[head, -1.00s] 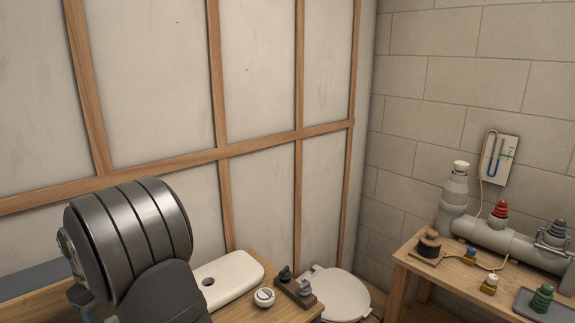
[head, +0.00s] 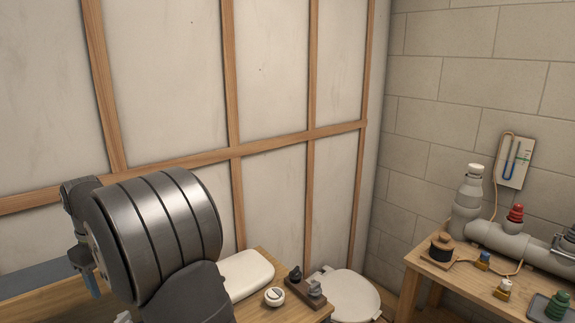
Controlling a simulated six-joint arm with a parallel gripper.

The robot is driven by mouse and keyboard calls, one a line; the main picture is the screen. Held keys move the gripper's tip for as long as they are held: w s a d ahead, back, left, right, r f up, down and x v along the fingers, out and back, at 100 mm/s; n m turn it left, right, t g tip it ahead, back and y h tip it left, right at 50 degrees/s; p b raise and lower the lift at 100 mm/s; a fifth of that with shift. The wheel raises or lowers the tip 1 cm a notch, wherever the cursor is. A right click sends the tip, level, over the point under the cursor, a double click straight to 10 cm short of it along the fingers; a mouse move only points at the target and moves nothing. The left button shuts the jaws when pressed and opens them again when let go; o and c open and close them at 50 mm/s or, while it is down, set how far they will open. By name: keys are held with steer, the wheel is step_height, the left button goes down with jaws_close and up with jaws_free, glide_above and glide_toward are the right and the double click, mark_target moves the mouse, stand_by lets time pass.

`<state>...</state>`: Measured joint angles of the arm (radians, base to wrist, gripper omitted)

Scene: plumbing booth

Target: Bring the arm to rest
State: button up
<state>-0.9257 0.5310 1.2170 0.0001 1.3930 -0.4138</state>
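My arm fills the lower left of the head view, with a large dark ribbed cylinder nearest the camera. What looks like part of my gripper (head: 90,279), with a bluish tip, shows at the cylinder's left side, pointing down over the wooden bench (head: 35,300). The rest of it is hidden behind the cylinder, so I cannot tell whether it is open, shut or holding something.
A white cistern lid (head: 247,275), a round white knob (head: 274,296) and a small dark fitting block (head: 306,288) lie on the bench. A toilet seat (head: 350,297) is beyond. A right-hand table (head: 440,272) carries grey pipe (head: 505,240), a spool (head: 441,248) and plugs. A gauge (head: 514,162) hangs above.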

step_height(320, 180, down, 12)
steer(key=shift+f, duration=0.2)
steer(key=m, duration=0.3)
steer(key=shift+r+m, duration=0.1)
steer(key=shift+m, duration=0.3)
step_height(320, 180, up, 18)
steer(key=w+d+r+m+t+y, duration=0.1)
steer(key=w+d+r+m+t, duration=0.1)
steer(key=w+d, duration=0.7)
steer(key=shift+w+r, duration=0.45)
steer(key=shift+w, duration=0.25)
steer(key=shift+d+m, duration=0.15)
steer(key=shift+m, duration=0.15)
